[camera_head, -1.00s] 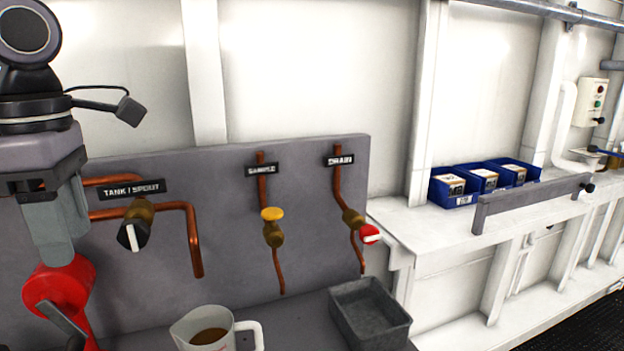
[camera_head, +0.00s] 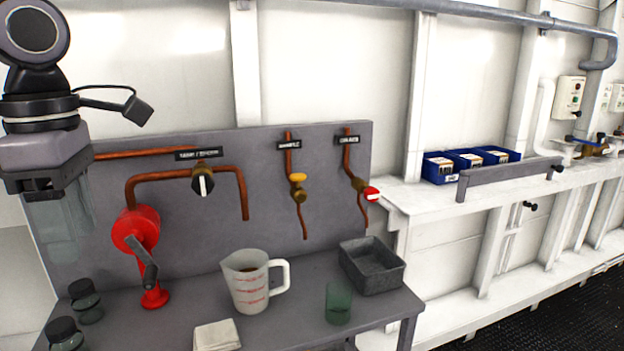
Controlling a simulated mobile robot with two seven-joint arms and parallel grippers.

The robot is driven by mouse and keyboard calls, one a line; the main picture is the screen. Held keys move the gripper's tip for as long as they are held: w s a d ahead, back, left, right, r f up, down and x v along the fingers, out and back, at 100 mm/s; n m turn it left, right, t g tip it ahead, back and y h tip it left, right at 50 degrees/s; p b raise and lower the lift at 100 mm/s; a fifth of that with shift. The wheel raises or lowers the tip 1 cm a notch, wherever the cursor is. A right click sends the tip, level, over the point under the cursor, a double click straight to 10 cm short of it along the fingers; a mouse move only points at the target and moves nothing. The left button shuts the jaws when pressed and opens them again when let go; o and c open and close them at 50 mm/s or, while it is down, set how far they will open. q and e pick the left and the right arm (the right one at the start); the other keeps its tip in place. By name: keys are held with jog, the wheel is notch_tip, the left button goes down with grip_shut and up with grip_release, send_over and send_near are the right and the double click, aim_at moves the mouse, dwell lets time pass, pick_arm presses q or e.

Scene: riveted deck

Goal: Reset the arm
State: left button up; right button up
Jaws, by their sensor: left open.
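My left arm comes in at the left edge and hangs down in front of the grey panel. My left gripper (camera_head: 62,225) is at its lower end, open, with pale see-through-looking fingers pointing down. Nothing shows between the fingers. It is left of the red hand pump (camera_head: 140,240) and above two dark-capped jars (camera_head: 86,300) on the bench. My right gripper is not in the view.
The grey bench (camera_head: 190,298) holds a measuring jug (camera_head: 249,280) with brown contents, a green glass (camera_head: 338,302), a folded white cloth (camera_head: 216,335) and a grey tray (camera_head: 372,265). Copper pipes with valves cross the panel (camera_head: 330,215). Blue bins (camera_head: 440,168) stand on the right shelf.

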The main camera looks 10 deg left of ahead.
pick_arm(q)
jog(key=w+a+f+n+t+h, duration=0.2)
jog(key=f+n+t+h, duration=0.35)
jog(key=f+n, duration=0.9)
jog(key=w+a+f+n+t+h, duration=0.25)
jog(key=f+n+t, duration=0.65)
jog(key=f+n, duration=0.5)
jog(key=s+d+f+n+g+y, duration=0.2)
jog(key=s+d+f+n, duration=0.4)
jog(key=f, duration=0.4)
jog(key=s+d+f+n+g+y, duration=0.2)
jog(key=s+d+f+n, duration=0.4)
jog(key=d+f+n, duration=0.3)
jog(key=shift+d+f+n+y, duration=0.3)
jog(key=shift+f+n+y, duration=0.55)
jog(key=shift+n, duration=0.3)
